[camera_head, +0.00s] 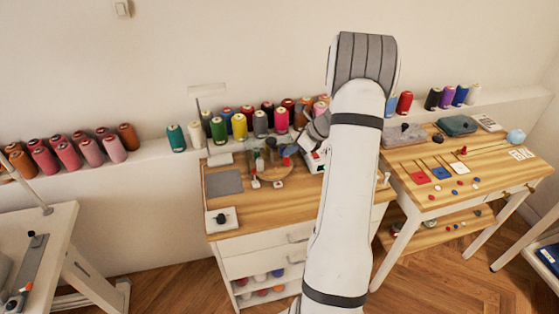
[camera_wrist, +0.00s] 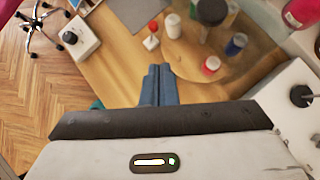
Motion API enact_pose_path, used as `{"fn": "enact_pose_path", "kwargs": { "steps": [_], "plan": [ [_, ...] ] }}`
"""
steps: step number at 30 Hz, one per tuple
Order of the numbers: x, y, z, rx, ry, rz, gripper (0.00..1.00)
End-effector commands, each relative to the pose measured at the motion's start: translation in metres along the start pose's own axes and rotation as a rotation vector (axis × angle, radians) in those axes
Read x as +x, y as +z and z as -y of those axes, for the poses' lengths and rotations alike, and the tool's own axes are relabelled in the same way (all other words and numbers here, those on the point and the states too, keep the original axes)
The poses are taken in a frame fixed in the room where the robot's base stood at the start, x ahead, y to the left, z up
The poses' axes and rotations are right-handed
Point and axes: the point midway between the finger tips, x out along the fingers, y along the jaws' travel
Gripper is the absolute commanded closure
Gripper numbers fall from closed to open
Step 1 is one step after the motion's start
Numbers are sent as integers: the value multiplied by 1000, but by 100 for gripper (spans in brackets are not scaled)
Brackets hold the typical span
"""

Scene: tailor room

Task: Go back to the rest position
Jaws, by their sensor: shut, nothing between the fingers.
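My gripper (camera_wrist: 157,72) shows in the wrist view with its two blue-grey fingers together, shut and empty. It points down over the wooden top of the middle cabinet (camera_head: 222,214). In the head view my white arm rises in front of the cabinet and bends at the top; the fingertips cannot be made out there. A round wooden board (camera_wrist: 182,52) with several small items lies just beyond the fingers in the wrist view. The fingers appear apart from these items.
A grey mat (camera_head: 224,182) and a white block with a dark knob (camera_head: 221,219) lie on the cabinet's left part. Thread spools (camera_head: 239,126) line the ledge behind. A second table (camera_head: 460,200) with small coloured pieces stands right. Wooden floor (camera_head: 440,283) is open in front.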

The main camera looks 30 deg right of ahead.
Motion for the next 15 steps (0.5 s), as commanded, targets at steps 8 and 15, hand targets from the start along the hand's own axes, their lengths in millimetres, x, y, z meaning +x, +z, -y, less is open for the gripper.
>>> {"fn": "enact_pose_path", "kwargs": {
  "steps": [8, 15],
  "plan": [
    [-10, 2, 1, -1, 2, -1, 100],
    [-9, 2, 0, -1, 3, -1, 100]
  ]
}}
